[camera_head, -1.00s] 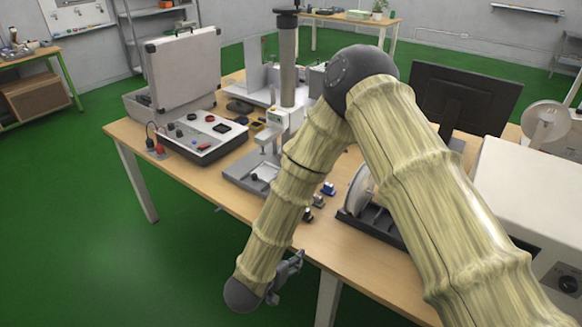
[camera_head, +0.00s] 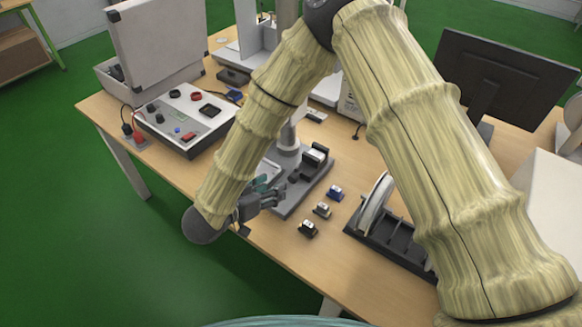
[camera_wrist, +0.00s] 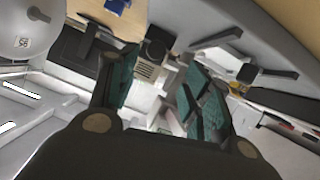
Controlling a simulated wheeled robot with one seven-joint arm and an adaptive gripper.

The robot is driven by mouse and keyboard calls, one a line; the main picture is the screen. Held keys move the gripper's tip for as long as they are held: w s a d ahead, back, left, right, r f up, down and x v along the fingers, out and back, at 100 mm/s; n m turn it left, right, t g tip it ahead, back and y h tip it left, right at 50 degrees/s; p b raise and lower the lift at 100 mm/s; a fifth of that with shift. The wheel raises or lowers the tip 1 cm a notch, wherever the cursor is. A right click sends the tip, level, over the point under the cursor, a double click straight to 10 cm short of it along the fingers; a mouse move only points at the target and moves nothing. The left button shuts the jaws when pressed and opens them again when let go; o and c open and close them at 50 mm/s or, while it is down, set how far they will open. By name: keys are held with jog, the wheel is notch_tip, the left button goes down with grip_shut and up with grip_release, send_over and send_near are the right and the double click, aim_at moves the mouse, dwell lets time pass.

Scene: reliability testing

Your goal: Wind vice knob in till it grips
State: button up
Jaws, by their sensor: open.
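My gripper (camera_head: 266,194) is open at the front edge of a grey base plate (camera_head: 304,193) of the test stand on the bench. A dark block with a pale top (camera_head: 315,156), seemingly part of the vice, stands on that plate. In the wrist view, two teal-padded fingers (camera_wrist: 160,85) stand apart. A black part with a pale ridged face (camera_wrist: 154,58) shows between and beyond the fingertips; I cannot tell whether it is the vice knob. I see no clear contact. My forearm and fingers hide part of the plate in the head view.
Small blue (camera_head: 335,192), beige (camera_head: 322,209) and black (camera_head: 308,228) parts lie right of the plate. A spool rack (camera_head: 390,240) stands farther right. A panel box (camera_head: 187,120) with leads is at left. The front bench edge runs close under my gripper.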

aim_at(291, 179)
jog(key=shift+w+d, duration=0.15)
jog(key=shift+d, duration=0.2)
jog(key=shift+w+d+p, duration=0.25)
jog(key=shift+d+p, duration=0.15)
jog(key=shift+d, duration=0.5)
jog(key=x, duration=0.3)
jog(key=a+x, duration=0.1)
jog(key=x, duration=0.1)
jog(key=shift+w+d+f+p, duration=0.1)
jog(key=shift+w+f+p, duration=0.25)
jog(key=shift+f, duration=0.05)
jog(key=shift+w+d+f, duration=0.1)
jog(key=shift+w+d, duration=0.15)
jog(key=shift+w, duration=0.05)
jog(key=shift+d, duration=0.3)
jog(key=shift+w+f, duration=0.25)
jog(key=shift+w, duration=0.1)
jog(key=shift+s+r, duration=0.1)
